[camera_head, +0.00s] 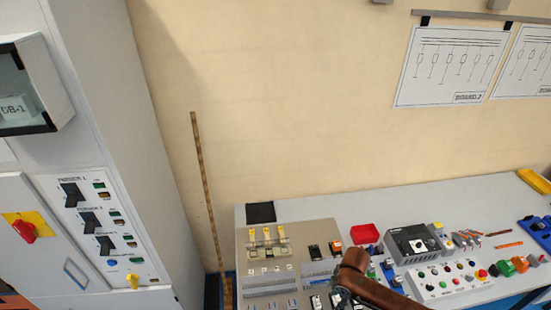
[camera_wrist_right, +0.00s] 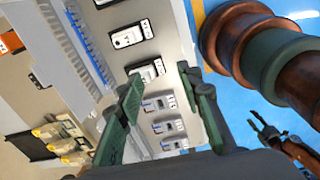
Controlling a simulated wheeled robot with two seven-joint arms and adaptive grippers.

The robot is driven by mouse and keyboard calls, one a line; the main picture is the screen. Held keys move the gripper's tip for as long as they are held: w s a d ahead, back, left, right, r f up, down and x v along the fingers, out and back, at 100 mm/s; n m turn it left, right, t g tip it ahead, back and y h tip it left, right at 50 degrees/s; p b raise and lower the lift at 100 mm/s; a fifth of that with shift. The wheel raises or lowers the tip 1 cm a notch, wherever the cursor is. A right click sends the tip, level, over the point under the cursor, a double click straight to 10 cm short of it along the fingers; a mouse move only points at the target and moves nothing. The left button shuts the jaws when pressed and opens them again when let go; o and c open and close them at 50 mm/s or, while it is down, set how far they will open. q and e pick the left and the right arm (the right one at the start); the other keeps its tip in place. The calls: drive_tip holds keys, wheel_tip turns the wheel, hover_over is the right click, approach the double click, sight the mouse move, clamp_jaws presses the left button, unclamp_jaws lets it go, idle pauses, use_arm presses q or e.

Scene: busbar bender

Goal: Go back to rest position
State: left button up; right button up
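In the head view my brown right arm reaches in from the bottom right, over the bench. Its dark gripper (camera_head: 342,296) is at the front of the mounting panel (camera_head: 250,240), partly hidden by the arm. In the right wrist view the right gripper (camera_wrist_right: 160,82) has its two green fingers wide apart with nothing held between them. Panel devices show behind and between the fingers. A small dark gripper, seemingly my left (camera_wrist_right: 268,130), is at the right of the wrist view with its fingers apart and empty. It is not in the head view.
A grey bench (camera_head: 330,208) holds the panel, a red tray (camera_head: 364,233), a black-and-grey power unit (camera_head: 412,244) and a white button box (camera_head: 450,281). A tall grey cabinet (camera_head: 110,120) stands at left. A thin copper-coloured bar (camera_head: 204,180) leans on the wall.

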drive_tip(key=s+a+f+m+t+y, duration=0.25)
drive_tip(key=s+a+m, duration=0.25)
drive_tip(key=s+m, duration=0.25)
drive_tip(key=s+d+r+m+h, duration=0.2)
drive_tip(key=s+d+m+h, duration=0.2)
drive_tip(key=s+d+m, duration=1.1)
wheel_tip(320, 180, down, 35)
drive_tip(key=s+d+n+b, duration=0.2)
drive_tip(key=n+b, duration=0.2)
drive_tip(key=b, duration=0.3)
use_arm(q)
wheel_tip(320, 180, down, 15)
drive_tip(key=s+b, duration=0.1)
drive_tip(key=b, duration=0.6)
drive_tip(key=shift+s+b, duration=0.35)
use_arm(e)
drive_tip(key=s+f+g, duration=0.1)
drive_tip(key=s+f, duration=0.9)
drive_tip(key=f, duration=0.4)
drive_tip(key=s+f+g, duration=0.1)
drive_tip(key=s+f, duration=0.9)
drive_tip(key=f, duration=0.4)
drive_tip(key=shift+s+a+n+y, duration=0.25)
drive_tip(key=shift+s+n+y, duration=0.1)
drive_tip(key=shift+s+n, duration=0.1)
